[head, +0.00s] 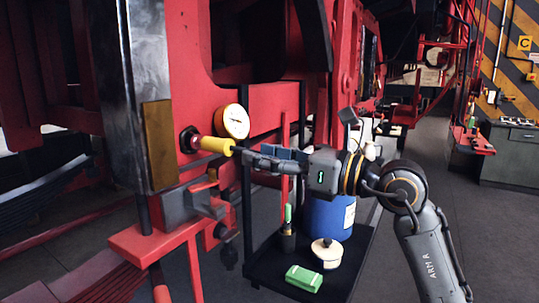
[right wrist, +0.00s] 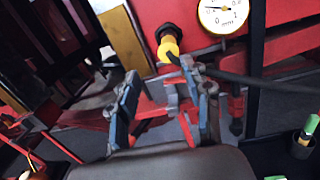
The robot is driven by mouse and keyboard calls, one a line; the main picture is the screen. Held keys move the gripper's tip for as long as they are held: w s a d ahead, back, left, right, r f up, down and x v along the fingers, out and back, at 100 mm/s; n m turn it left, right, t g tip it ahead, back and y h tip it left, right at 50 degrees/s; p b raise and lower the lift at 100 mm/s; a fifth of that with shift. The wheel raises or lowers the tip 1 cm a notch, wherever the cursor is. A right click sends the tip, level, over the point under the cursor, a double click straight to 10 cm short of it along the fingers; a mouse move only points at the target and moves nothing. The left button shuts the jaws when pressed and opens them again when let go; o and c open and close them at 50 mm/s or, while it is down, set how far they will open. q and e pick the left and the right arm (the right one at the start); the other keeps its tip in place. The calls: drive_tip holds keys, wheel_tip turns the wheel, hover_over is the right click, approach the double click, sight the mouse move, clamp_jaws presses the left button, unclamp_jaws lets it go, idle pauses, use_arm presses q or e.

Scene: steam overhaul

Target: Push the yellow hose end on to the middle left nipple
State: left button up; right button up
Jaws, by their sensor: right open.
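The yellow hose end (head: 217,145) sits level at a dark round fitting (head: 188,139) on the red frame, with a short reddish piece between them. In the right wrist view the yellow end (right wrist: 169,49) meets the dark nipple fitting (right wrist: 166,32); I cannot tell how far on it is. A black hose (right wrist: 255,83) runs from the yellow end to the right. My right gripper (head: 248,155) is open, just right of the yellow end. Its blue-padded fingers (right wrist: 160,72) stand apart, short of the yellow end. My left gripper is not in view.
A round white gauge with a yellow rim (head: 233,121) is mounted just above right of the hose end. A grey clamp-like block (head: 186,202) on a red bracket is below. A dark cart (head: 338,270) holds a blue drum (head: 328,217), a pot (head: 327,252) and a green block (head: 304,277).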

sight(231, 149)
drive_tip(key=shift+h, duration=0.5)
drive_tip(key=shift+w+d+p+x, duration=0.15)
drive_tip(key=shift+p+x, duration=0.2)
drive_tip(key=shift+x, duration=1.15)
drive_tip(key=shift+w+d+p+x, duration=0.15)
drive_tip(key=shift+p+x, duration=0.25)
drive_tip(key=shift+x, duration=1.1)
drive_tip(key=shift+w+p+x, duration=0.1)
drive_tip(key=shift+p+x, duration=0.25)
drive_tip(key=shift+x, duration=1.15)
clamp_jaws()
drive_tip(key=shift+s+d+f, duration=0.1)
drive_tip(key=shift+s+d, duration=0.15)
drive_tip(key=shift+d, duration=0.15)
drive_tip(key=shift+b+v, duration=0.75)
drive_tip(key=shift+v, duration=1.5)
